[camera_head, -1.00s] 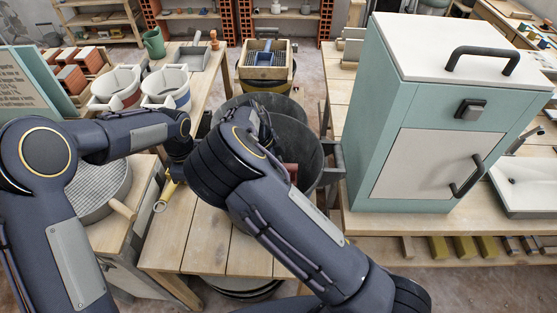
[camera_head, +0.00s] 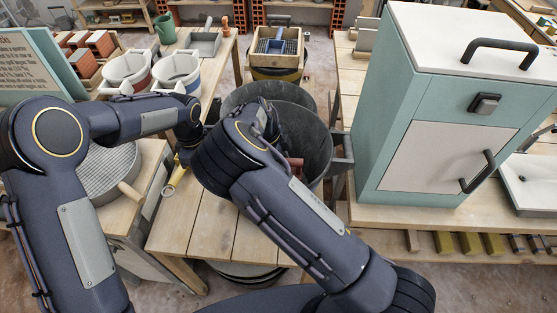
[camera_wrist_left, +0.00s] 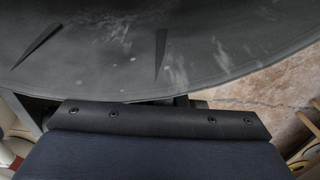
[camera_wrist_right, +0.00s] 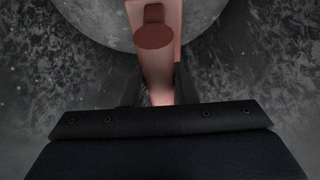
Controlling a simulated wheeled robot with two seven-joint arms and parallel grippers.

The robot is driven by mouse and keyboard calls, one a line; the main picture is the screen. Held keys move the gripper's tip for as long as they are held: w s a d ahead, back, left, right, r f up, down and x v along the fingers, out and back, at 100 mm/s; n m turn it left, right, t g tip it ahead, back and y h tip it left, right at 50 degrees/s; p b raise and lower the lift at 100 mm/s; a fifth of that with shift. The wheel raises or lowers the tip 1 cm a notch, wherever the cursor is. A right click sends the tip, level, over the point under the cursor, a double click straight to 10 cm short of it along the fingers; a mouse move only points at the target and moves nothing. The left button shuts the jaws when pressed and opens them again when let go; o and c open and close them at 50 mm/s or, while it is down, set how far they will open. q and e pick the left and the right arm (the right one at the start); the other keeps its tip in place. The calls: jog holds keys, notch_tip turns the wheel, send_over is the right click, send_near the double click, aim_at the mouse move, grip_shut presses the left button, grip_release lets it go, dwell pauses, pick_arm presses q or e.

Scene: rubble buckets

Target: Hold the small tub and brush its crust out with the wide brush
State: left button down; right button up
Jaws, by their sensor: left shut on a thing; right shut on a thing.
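A dark grey tub (camera_head: 318,150) stands on the wooden table, with a second dark rim (camera_head: 238,98) behind it. My left gripper (camera_head: 192,152) is at the tub's left side, shut, its fingertips mostly hidden. In the left wrist view a dark, scuffed tub wall (camera_wrist_left: 200,45) fills the upper part. My right gripper (camera_wrist_right: 157,88) is shut on the reddish brush handle (camera_wrist_right: 154,60) inside the tub, above a paler round floor (camera_wrist_right: 100,18). A bit of the red brush (camera_head: 297,164) shows beside my right arm. The bristles and any crust are hidden.
A teal cabinet (camera_head: 400,130) stands close on the right. Two white-rimmed buckets (camera_head: 176,68), a round sieve (camera_head: 105,170) and a yellow-handled tool (camera_head: 178,172) are at the left. A wooden box (camera_head: 277,48) stands behind. The table front (camera_head: 215,235) is bare.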

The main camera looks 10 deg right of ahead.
jog(key=shift+s+d, duration=0.15)
jog(key=shift+d, duration=0.2)
jog(key=shift+r, duration=4.15)
pick_arm(q)
jog(key=c, duration=1.4)
grip_release()
jog(key=shift+r, duration=0.1)
notch_tip(320, 180, up, 12)
jog(key=shift+f, duration=0.1)
